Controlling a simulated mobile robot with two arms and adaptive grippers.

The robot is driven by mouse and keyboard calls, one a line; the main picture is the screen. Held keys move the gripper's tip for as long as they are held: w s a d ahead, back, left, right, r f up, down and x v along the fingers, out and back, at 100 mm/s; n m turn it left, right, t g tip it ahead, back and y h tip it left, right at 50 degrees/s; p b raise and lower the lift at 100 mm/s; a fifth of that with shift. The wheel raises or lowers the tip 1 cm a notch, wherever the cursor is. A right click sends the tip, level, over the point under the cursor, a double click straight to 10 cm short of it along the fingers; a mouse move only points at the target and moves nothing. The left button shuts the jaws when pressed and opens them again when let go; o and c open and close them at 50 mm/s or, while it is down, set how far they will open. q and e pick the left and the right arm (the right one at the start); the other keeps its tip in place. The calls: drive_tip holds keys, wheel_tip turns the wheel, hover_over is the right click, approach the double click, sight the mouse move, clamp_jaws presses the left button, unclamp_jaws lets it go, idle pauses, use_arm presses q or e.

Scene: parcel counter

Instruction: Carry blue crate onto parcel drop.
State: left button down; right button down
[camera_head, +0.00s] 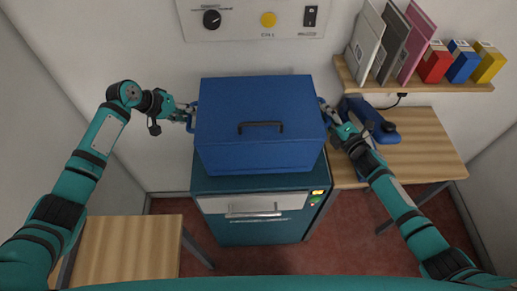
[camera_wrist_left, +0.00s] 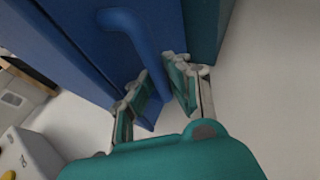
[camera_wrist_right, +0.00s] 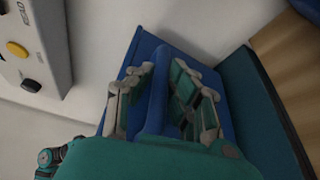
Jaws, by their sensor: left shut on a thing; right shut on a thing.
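The blue crate (camera_head: 260,145), with a dark handle on its lid, is over the top of the teal parcel drop cabinet (camera_head: 262,231) in the head view. A strip of the cabinet top shows below its front edge; I cannot tell whether the crate touches it. My left gripper (camera_head: 188,113) is shut on the crate's left side handle, which shows between the fingers in the left wrist view (camera_wrist_left: 140,42). My right gripper (camera_head: 330,114) is shut on the right side handle, seen between the fingers in the right wrist view (camera_wrist_right: 157,98). The crate looks about level.
A wooden table (camera_head: 425,145) with a blue handheld device (camera_head: 384,131) stands close on the right. A shelf (camera_head: 420,87) of folders and small boxes hangs above it. A control panel (camera_head: 255,19) is on the back wall. Another wooden table (camera_head: 128,245) is at the front left.

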use_arm(q)
drive_tip(key=shift+w+f+b, duration=0.1)
drive_tip(key=shift+f+b, duration=0.4)
drive_tip(key=shift+f, duration=0.05)
use_arm(e)
drive_tip(key=shift+w+f, duration=0.1)
drive_tip(key=shift+f, duration=0.45)
use_arm(q)
drive_tip(key=c, duration=1.7)
unclamp_jaws()
drive_tip(key=shift+f, duration=0.2)
drive_tip(key=shift+c, duration=0.2)
use_arm(e)
drive_tip(key=c, duration=1.7)
unclamp_jaws()
drive_tip(key=shift+f, duration=0.2)
use_arm(q)
drive_tip(key=o, duration=0.4)
drive_tip(key=shift+s+r, duration=0.15)
drive_tip(key=shift+s, duration=0.05)
use_arm(e)
drive_tip(key=o, duration=0.4)
drive_tip(key=shift+r, duration=0.1)
drive_tip(key=shift+o, duration=0.2)
drive_tip(key=shift+s, duration=0.25)
use_arm(q)
drive_tip(key=v, duration=1.2)
drive_tip(key=shift+s+a, duration=0.1)
use_arm(e)
drive_tip(key=v, duration=1.2)
